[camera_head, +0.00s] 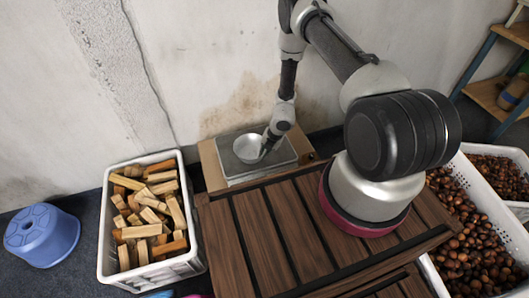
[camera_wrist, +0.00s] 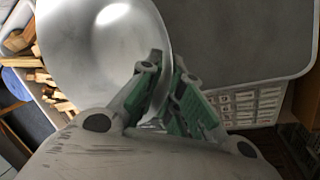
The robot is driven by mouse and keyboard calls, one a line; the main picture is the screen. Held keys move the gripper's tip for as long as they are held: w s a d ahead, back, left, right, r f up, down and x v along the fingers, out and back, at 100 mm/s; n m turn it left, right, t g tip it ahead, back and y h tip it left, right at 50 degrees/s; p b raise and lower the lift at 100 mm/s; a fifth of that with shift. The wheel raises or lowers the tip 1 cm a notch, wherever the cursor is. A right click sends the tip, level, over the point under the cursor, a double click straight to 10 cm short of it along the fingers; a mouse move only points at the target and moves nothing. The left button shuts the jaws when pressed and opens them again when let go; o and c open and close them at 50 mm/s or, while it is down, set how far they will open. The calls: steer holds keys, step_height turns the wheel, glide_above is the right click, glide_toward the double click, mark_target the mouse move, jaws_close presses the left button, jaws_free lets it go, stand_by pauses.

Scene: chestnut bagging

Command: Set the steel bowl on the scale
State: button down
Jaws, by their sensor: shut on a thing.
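The steel bowl (camera_head: 247,148) is over the scale's grey plate (camera_head: 282,154) at the back of the table in the head view. It looks upright. In the wrist view the bowl (camera_wrist: 100,45) fills the upper left, and the scale plate (camera_wrist: 240,40) lies behind it to the right. My gripper (camera_head: 266,147) is at the bowl's right side. In the wrist view my gripper's fingers (camera_wrist: 168,75) are closed on the bowl's rim. I cannot tell whether the bowl's base touches the plate.
A white crate of split wood (camera_head: 107,215) stands at the left, beside a blue stool (camera_head: 42,234). White crates of chestnuts (camera_head: 462,165) stand at the right. The slatted wooden table (camera_head: 262,235) has clear room in front of the scale. A wall rises close behind.

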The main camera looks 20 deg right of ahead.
steer(key=c, duration=1.6)
jaws_free()
